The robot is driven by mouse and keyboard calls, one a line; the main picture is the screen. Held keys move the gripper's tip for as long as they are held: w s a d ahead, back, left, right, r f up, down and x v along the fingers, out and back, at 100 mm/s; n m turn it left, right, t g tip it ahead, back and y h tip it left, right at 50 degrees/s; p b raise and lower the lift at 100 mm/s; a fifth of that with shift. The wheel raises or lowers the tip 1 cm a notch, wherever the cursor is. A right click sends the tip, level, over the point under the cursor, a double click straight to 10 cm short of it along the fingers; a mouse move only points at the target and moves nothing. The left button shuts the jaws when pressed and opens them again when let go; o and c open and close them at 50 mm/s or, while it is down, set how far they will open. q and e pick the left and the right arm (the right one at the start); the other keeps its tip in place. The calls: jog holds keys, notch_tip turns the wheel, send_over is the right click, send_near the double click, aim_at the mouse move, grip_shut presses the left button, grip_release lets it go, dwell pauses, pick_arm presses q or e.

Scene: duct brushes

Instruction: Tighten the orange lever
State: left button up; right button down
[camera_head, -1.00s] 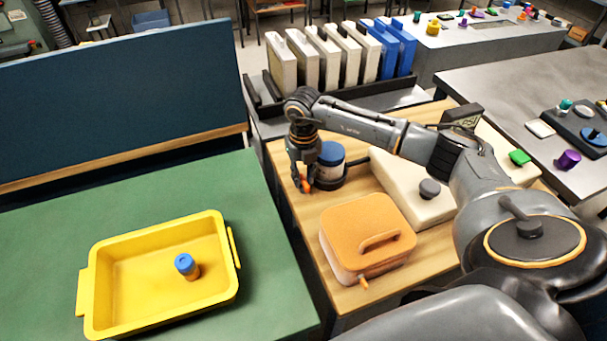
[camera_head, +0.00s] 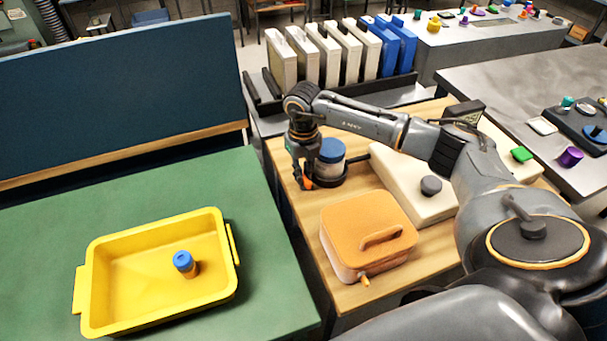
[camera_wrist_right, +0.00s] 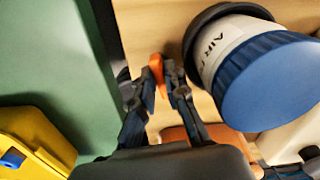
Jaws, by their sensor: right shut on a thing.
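The orange lever (camera_head: 307,183) is a small piece beside the dark base of a white jar with a blue lid (camera_head: 331,160), at the left edge of the wooden bench. My right gripper (camera_head: 302,178) comes down over it from above. In the right wrist view the orange lever (camera_wrist_right: 156,66) sits between the two fingertips of my right gripper (camera_wrist_right: 158,80), which is shut on it. The jar, with printed letters, stands just to the right of the fingers in that view. The fingers hide part of the lever. My left gripper is not in view.
An orange-lidded box (camera_head: 366,236) and a cream box with a dark knob (camera_head: 431,186) stand near my right arm. A yellow tray (camera_head: 100,250) holding a blue-capped bottle (camera_head: 185,263) lies on the green table (camera_head: 60,225). White and blue binders stand behind.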

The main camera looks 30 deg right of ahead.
jog(key=n+b, duration=0.2)
jog(key=n, duration=0.2)
jog(key=shift+a+f, duration=0.1)
jog(key=n+b, duration=0.3)
jog(key=n, duration=0.3)
jog(key=shift+a, duration=0.1)
jog(key=shift+s+a+n+b, duration=0.15)
jog(key=shift+n+b, duration=0.8)
jog(key=shift+n, duration=1.45)
jog(key=c, duration=1.6)
grip_release()
jog(key=shift+c, duration=0.2)
notch_tip(320, 180, up, 12)
jog(key=shift+r, duration=0.2)
